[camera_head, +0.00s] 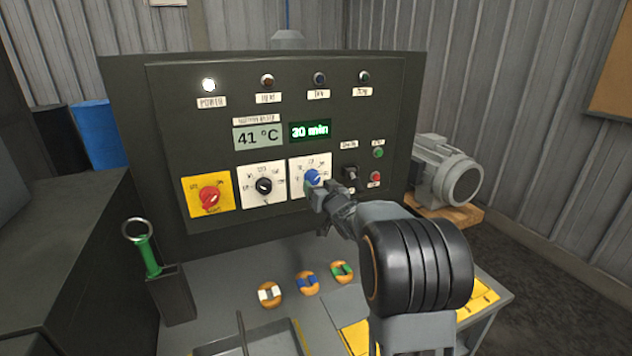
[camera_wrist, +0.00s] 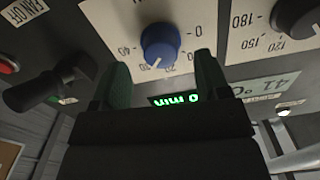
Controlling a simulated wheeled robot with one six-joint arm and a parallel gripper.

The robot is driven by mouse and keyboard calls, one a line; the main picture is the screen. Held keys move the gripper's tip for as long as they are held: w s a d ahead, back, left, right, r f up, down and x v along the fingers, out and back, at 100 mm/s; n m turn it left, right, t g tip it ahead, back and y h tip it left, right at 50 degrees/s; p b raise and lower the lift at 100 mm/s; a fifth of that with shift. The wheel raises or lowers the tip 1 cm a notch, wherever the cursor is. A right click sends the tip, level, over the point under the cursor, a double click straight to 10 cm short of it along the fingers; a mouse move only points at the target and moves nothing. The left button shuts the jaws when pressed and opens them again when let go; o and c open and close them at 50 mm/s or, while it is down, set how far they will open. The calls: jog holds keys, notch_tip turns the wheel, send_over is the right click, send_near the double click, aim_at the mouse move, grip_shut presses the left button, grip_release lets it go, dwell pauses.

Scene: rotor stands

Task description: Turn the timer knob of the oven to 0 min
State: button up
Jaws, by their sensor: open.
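The oven control panel (camera_head: 380,105) stands upright on the bench. Its timer knob is blue (camera_head: 312,176) on a white dial plate, and the green display (camera_head: 310,131) above it reads 30 min. In the wrist view the blue knob (camera_wrist: 160,45) appears upside down, with its white pointer towards the lower side of the dial, near the 20 mark. My gripper (camera_head: 322,196) is at the panel just below and right of the knob. In the wrist view its open fingers (camera_wrist: 162,85) stand on either side of the knob, apart from it.
Left of the timer are a black temperature knob (camera_head: 264,186) and a red switch (camera_head: 210,196) on yellow. A black lever switch (camera_head: 351,176) is close on the right, also in the wrist view (camera_wrist: 45,92). A grey motor (camera_head: 446,172) stands right of the panel.

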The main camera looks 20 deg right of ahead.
jog(key=shift+w, duration=1.15)
jog(key=shift+c, duration=0.5)
jog(key=c, duration=0.8)
